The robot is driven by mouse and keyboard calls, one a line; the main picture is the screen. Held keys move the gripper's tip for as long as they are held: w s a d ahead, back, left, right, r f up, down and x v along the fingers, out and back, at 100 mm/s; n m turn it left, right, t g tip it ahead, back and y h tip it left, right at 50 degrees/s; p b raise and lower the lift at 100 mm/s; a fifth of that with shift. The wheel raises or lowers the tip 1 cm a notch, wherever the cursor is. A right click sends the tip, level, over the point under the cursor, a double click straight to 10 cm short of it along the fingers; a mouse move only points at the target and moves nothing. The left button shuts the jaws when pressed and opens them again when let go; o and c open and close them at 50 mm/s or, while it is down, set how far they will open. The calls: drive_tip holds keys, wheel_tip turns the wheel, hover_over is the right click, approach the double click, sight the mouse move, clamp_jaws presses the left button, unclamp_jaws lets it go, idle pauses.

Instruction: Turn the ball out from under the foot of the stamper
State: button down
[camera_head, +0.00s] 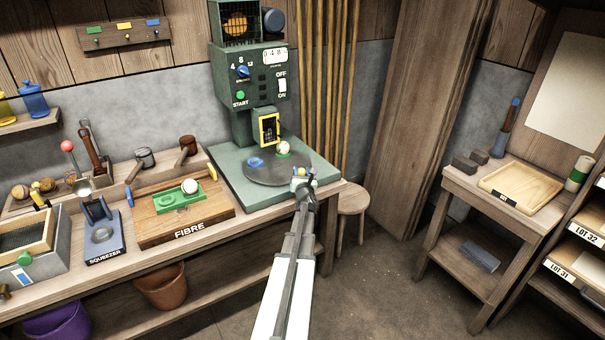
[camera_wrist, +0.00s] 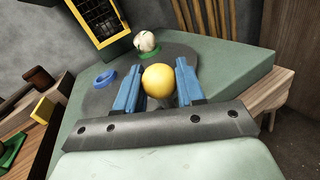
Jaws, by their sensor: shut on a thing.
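The green stamper (camera_head: 248,95) stands on a green base at the back of the bench. Its yellow-framed front window (camera_head: 261,131) hangs over the dark round turntable (camera_head: 277,172). A pale ball (camera_head: 283,147) rests on a green ring at the turntable's back right, beside the frame; it also shows in the wrist view (camera_wrist: 147,41). An empty blue ring (camera_wrist: 106,79) lies at the left of the turntable. My gripper (camera_wrist: 159,82) has its blue fingers shut on a round yellow knob (camera_wrist: 157,80) near the turntable's front right edge. The stamper's foot is not clearly visible.
The FIBRE board (camera_head: 172,222) with a green tray and white ball stands left of the stamper base. The blue SQUEEZER (camera_head: 101,232) is further left. Wooden poles (camera_head: 330,80) stand behind right; a stool (camera_head: 352,203) is beside the bench.

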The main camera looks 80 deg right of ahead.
drive_tip(key=shift+f, duration=0.15)
drive_tip(key=c, duration=0.7)
unclamp_jaws()
drive_tip(key=shift+c, duration=0.2)
drive_tip(key=v, duration=1.3)
drive_tip(key=shift+a, duration=0.35)
drive_tip(key=shift+s, duration=0.1)
